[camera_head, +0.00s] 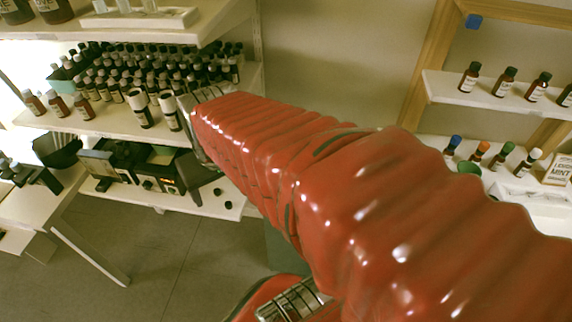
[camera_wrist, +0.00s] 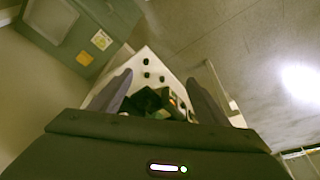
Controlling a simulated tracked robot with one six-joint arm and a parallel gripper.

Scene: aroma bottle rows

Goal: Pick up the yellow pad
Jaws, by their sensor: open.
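I cannot make out a yellow pad for certain. In the wrist view a small yellow square (camera_wrist: 101,39) shows on the face of a grey-green cabinet (camera_wrist: 68,32) at the upper left, and I cannot tell if it is a pad or a label. My gripper (camera_wrist: 160,90) is open, with its two dark fingers apart and nothing seen held. Beyond the fingers is a white shelf (camera_wrist: 141,66) with small black items and dark equipment. In the head view my red-sleeved arm hides most of the gripper, near the left shelves.
In the head view, rows of dark bottles (camera_head: 125,78) fill the left middle shelf (camera_head: 95,122). Dark devices (camera_head: 135,165) stand on the low shelf. Grey floor (camera_head: 165,255) is clear at lower left.

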